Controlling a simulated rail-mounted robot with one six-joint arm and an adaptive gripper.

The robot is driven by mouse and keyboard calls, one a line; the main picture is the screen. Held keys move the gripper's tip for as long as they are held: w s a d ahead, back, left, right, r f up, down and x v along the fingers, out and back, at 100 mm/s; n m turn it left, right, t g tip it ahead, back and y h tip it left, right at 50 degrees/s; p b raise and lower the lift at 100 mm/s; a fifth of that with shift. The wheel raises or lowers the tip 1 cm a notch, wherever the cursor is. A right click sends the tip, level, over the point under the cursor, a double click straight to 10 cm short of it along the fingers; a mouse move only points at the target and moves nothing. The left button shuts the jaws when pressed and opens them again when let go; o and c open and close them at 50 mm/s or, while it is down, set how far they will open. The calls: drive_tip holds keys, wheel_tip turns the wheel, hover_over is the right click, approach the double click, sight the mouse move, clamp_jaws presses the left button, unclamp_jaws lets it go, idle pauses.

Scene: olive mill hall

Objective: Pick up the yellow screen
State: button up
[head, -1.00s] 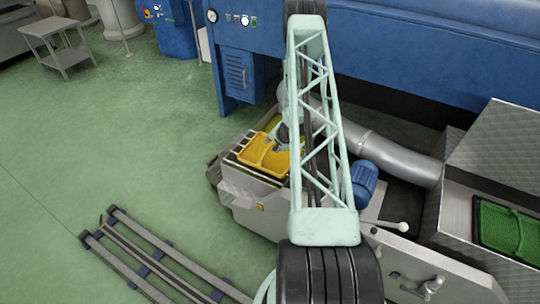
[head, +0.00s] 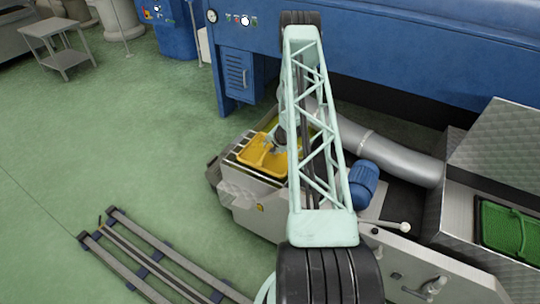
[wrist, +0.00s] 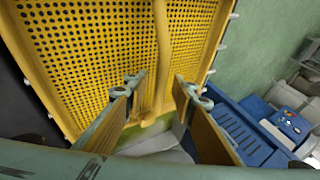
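The yellow screen (head: 262,157) lies at the top of the grey metal machine box, left of my arm in the head view. In the wrist view the screen (wrist: 95,50) is a perforated yellow panel with a raised frame and a yellow bar-like handle (wrist: 161,50) down its middle. My gripper (wrist: 160,88) is open, its two fingers apart on either side of the lower end of the handle. I see no finger closed on it. In the head view my gripper (head: 272,143) is small and partly hidden by my arm.
The grey box (head: 250,195) holds the screen. A green screen (head: 508,232) sits in a metal housing at the right. A silver pipe (head: 390,155) and blue motor (head: 363,184) stand close to my arm.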

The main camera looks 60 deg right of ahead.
drive_tip(key=shift+c, duration=0.2)
clamp_jaws()
drive_tip(key=shift+r, duration=0.1)
drive_tip(key=shift+r+p, duration=1.2)
drive_tip(key=shift+r, duration=3.75)
